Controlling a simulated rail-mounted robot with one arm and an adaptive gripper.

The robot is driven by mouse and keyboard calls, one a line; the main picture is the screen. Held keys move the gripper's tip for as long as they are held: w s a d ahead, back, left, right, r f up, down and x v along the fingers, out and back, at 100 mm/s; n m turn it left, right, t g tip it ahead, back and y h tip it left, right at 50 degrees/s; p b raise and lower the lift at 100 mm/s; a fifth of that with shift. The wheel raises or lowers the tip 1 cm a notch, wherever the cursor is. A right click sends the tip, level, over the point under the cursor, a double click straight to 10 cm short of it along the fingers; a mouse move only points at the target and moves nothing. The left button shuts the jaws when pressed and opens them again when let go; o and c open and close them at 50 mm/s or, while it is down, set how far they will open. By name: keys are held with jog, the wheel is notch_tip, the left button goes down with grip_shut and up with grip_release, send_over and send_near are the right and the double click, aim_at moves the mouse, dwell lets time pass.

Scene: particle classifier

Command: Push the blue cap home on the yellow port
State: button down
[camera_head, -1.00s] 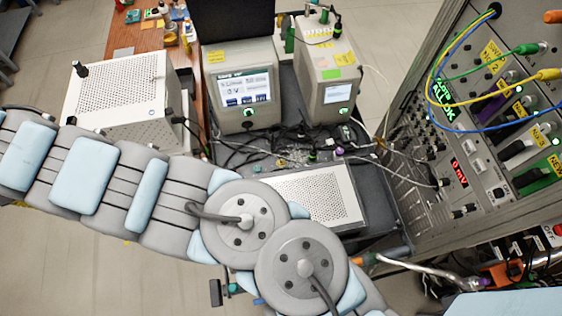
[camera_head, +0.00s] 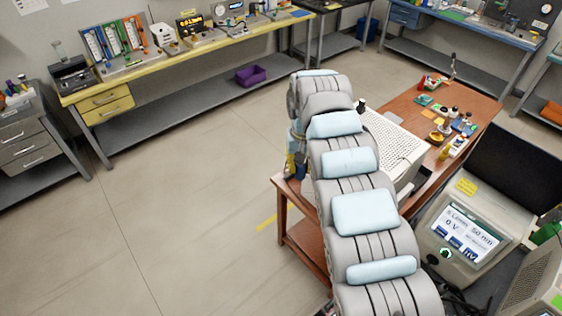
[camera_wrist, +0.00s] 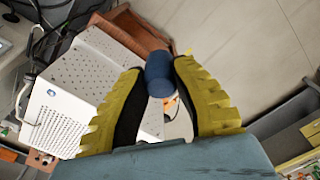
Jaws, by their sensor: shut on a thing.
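The blue cap (camera_wrist: 159,68) is a short dark blue cylinder in the wrist view. My gripper (camera_wrist: 158,84) has its two yellow ribbed fingers on either side of it, shut on it near the fingertips. The cap is held in the air over the floor and the edge of a wooden table. I cannot identify the yellow port in either view.
A white perforated box (camera_head: 390,150) stands on the wooden table (camera_head: 475,93); the wrist view also shows it (camera_wrist: 85,85). An instrument with a lit screen (camera_head: 465,232) stands at right. A yellow bench (camera_head: 160,73) lines the wall. The floor at left is clear.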

jog(key=s+d+f+b, duration=0.1)
jog(key=s+d+f, duration=0.1)
jog(key=d+f, duration=0.55)
jog(key=s+d+f+b, duration=0.2)
jog(key=d+f, duration=0.2)
jog(key=d, duration=0.6)
jog(key=s+d+f+n+b, duration=0.4)
jog(key=s+d+f+b, duration=0.1)
jog(key=s+d+f, duration=2)
jog(key=s+d, duration=0.3)
jog(key=shift+s+b, duration=0.15)
jog(key=shift+b, duration=0.2)
jog(key=shift+r, duration=0.1)
jog(key=shift+a+f+b, duration=0.1)
jog(key=shift+f+b, duration=1.8)
jog(key=shift+f, duration=1.1)
jog(key=shift+f+b, duration=0.85)
jog(key=shift+f, duration=0.8)
jog(key=shift+r, duration=0.15)
